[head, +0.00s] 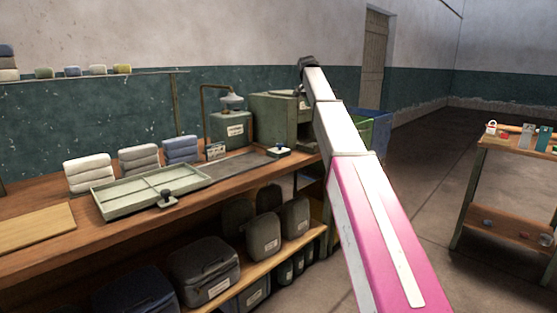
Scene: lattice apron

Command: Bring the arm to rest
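My arm (375,220) reaches from the bottom right up to the middle of the head view, pink near me and white farther out. It ends in a dark joint (308,62) in front of the far wall. No gripper fingers can be made out, and whatever lies beyond that joint is hidden or too small to tell. I cannot see whether anything is held.
A small shelf table (490,210) stands right, with open floor (425,180) between.

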